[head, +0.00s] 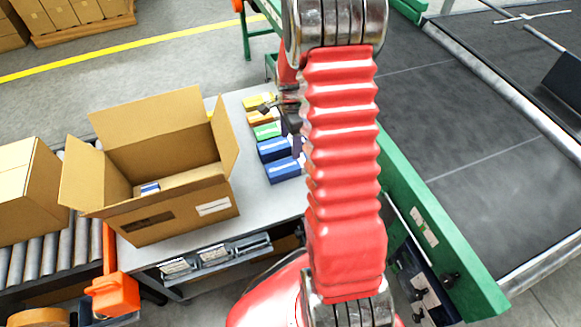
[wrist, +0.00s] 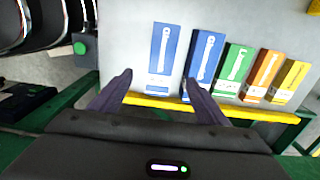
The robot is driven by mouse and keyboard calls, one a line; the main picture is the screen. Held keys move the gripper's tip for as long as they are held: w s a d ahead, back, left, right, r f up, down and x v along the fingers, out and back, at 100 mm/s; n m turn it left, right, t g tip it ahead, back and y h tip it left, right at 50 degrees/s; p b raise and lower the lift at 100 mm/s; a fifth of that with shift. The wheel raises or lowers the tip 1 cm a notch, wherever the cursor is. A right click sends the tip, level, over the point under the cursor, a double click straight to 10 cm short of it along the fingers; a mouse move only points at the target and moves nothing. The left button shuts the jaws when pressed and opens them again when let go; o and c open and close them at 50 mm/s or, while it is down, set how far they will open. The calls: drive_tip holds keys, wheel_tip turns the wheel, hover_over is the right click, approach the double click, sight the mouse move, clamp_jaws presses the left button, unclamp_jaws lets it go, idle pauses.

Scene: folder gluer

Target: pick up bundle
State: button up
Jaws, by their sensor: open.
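A row of flat printed bundles lies on the grey table. In the wrist view these are a blue bundle (wrist: 164,48) at the left, a second blue bundle (wrist: 205,56), a green one (wrist: 234,65), an orange one (wrist: 262,74) and a yellow one (wrist: 291,80). My gripper (wrist: 156,82) is open and empty. Its fingertips are apart, near the lower end of the leftmost blue bundle, on either side of its width. In the head view the bundles (head: 284,169) show left of my red arm, which hides part of the gripper and perhaps some of the row.
An open cardboard box (head: 190,212) stands on the table (head: 240,213) left of the bundles, with a blue-and-white item (head: 149,188) inside. A roller conveyor (head: 50,250) with a carton (head: 22,190) is further left. A dark belt (head: 460,130) with a green side rail (head: 440,230) is right.

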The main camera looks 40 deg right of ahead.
hover_over(291, 164)
wheel_tip(291, 164, down, 8)
drive_tip(key=shift+s+a+f, duration=0.1)
drive_tip(key=shift+s+a, duration=0.05)
drive_tip(key=shift+f, duration=0.15)
idle(0.3)
drive_tip(key=shift+w+f, duration=0.2)
drive_tip(key=shift+f, duration=2.4)
drive_tip(key=c, duration=1.3)
